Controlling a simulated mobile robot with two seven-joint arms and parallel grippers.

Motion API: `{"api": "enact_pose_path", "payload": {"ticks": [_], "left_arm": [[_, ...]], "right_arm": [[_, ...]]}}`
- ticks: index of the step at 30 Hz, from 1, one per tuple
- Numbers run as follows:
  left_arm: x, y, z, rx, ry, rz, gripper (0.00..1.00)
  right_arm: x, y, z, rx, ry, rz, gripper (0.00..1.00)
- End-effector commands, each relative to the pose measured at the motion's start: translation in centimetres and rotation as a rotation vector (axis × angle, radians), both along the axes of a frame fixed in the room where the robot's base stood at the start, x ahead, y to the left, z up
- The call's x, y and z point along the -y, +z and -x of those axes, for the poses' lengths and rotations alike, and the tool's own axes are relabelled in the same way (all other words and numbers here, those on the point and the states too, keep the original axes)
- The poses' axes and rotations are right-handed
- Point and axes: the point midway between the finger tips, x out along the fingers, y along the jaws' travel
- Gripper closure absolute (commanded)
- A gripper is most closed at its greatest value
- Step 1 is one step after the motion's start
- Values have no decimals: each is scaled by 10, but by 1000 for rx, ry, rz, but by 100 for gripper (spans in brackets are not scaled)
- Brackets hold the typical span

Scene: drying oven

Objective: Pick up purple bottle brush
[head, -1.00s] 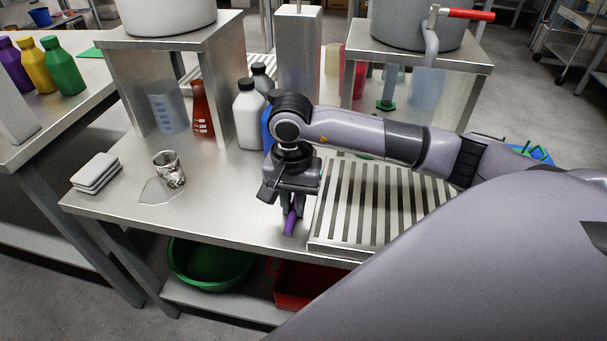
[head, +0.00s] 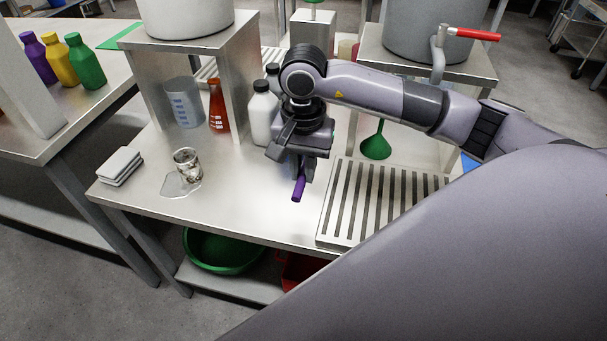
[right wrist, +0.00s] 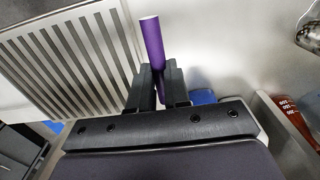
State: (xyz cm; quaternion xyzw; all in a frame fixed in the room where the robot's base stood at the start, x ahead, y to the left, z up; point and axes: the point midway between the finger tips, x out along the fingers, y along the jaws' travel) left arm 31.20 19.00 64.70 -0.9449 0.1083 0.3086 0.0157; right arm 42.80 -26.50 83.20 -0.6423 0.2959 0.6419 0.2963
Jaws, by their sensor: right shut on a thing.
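My right gripper (head: 302,176) is shut on the purple bottle brush (head: 298,189). The brush's purple handle sticks out below the fingers in the head view, in front of the steel table (head: 240,215). In the right wrist view the right gripper (right wrist: 158,85) has the purple handle (right wrist: 152,42) between its two fingers, with its round end pointing away from the palm. The rest of the brush is hidden by the fingers and palm. The brush looks raised off the table. My left gripper is not in view.
A white bottle (head: 262,115) stands close behind. The table's front left is mostly clear.

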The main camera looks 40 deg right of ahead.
Motion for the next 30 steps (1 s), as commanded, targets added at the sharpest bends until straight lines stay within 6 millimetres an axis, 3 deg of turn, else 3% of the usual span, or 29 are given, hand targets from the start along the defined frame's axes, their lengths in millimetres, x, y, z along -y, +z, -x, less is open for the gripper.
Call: {"api": "enact_pose_path", "payload": {"ticks": [1, 3, 12, 19, 30], "left_arm": [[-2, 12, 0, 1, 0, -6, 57], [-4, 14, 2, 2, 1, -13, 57], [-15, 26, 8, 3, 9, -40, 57], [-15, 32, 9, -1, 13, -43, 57], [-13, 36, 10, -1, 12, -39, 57]], "right_arm": [[0, 20, -1, 3, 0, 0, 100], [0, 34, 0, 1, 0, 0, 100], [0, 80, 0, 1, 0, 2, 100], [0, 97, 0, 0, 0, 0, 100], [-3, 103, 0, 0, 37, 0, 100]]}}
